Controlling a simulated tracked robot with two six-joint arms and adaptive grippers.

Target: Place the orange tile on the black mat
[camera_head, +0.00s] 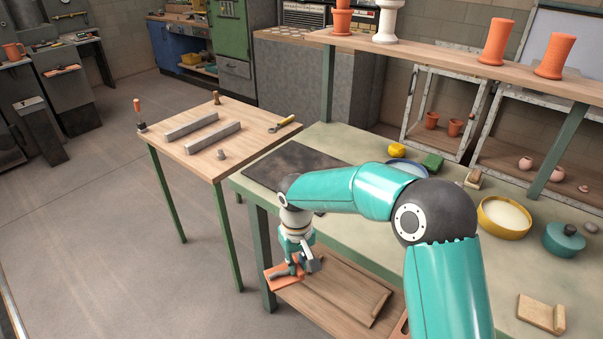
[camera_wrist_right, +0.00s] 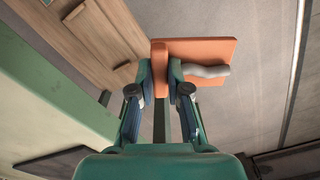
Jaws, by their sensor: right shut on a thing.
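The orange tile (camera_head: 288,283) is held in my right gripper (camera_head: 296,265), off the near left edge of the green-topped table and below its top. In the right wrist view the tile (camera_wrist_right: 205,49) sits at the fingertips of my right gripper (camera_wrist_right: 160,68), which is shut on its edge. A grey elongated piece (camera_wrist_right: 207,71) shows against the tile's face. The black mat (camera_head: 280,164) lies flat on the table's far left part, partly hidden by my right arm. My left gripper is not in view.
The green table (camera_head: 460,240) carries a yellow bowl (camera_head: 505,217), a teal pot (camera_head: 564,239) and a green block (camera_head: 432,161). Below is a wooden shelf (camera_head: 325,283). A wooden side table (camera_head: 200,125) with grey bars stands to the left. The mat's visible surface is clear.

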